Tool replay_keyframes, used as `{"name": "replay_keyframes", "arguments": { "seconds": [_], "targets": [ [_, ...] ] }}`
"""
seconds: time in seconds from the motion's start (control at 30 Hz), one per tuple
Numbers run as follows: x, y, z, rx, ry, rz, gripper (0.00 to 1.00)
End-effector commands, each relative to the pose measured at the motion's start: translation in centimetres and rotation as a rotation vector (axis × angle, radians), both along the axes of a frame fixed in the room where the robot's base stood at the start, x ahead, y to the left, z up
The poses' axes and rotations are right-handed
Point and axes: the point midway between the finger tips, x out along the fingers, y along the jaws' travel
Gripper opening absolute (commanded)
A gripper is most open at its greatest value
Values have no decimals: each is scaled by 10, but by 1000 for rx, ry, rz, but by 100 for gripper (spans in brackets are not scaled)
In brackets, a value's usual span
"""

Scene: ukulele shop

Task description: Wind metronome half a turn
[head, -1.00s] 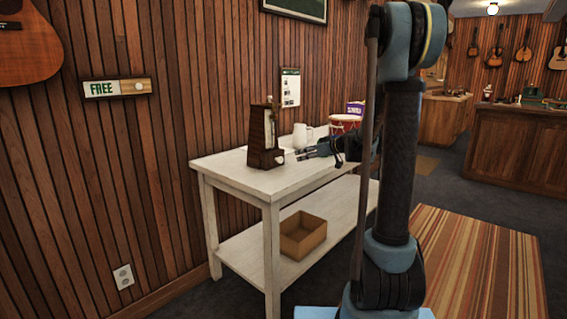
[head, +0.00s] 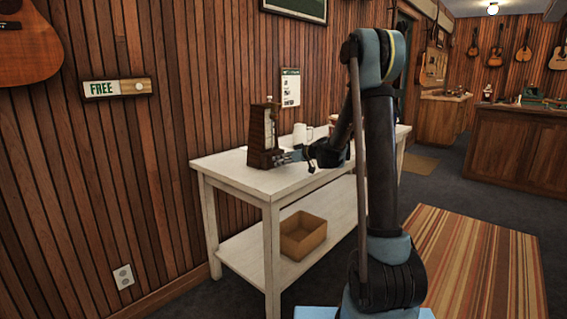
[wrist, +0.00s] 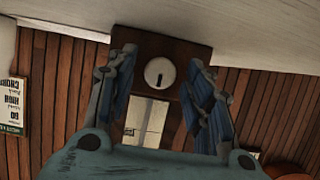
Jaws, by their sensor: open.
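The metronome (head: 262,135) is a dark brown wooden tapered box standing upright on the white table, with a pale face on its front. In the wrist view its side (wrist: 185,50) lies straight ahead, with a round white winding key (wrist: 160,72) with a dark slot between my fingers. My gripper (head: 284,157) is at the metronome's right side in the head view. In the wrist view my gripper's blue-padded fingers (wrist: 160,88) are spread on both sides of the key. I cannot tell whether they touch the metronome.
The white table (head: 230,172) has a lower shelf with an open cardboard box (head: 303,236). A white mug (head: 300,134) stands behind my gripper, close to the metronome. A sign reading FREE (head: 117,88) hangs on the wood wall. The table's front left top is clear.

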Motion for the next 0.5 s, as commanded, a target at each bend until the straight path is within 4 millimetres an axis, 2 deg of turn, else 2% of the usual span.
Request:
{"name": "replay_keyframes", "arguments": {
  "seconds": [0.33, 0.37, 0.5],
  "targets": [
    [2, 3, -1, 0, 0, 0, 47],
    [2, 3, -1, 0, 0, 0, 45],
    [2, 3, -1, 0, 0, 0, 13]
  ]
}}
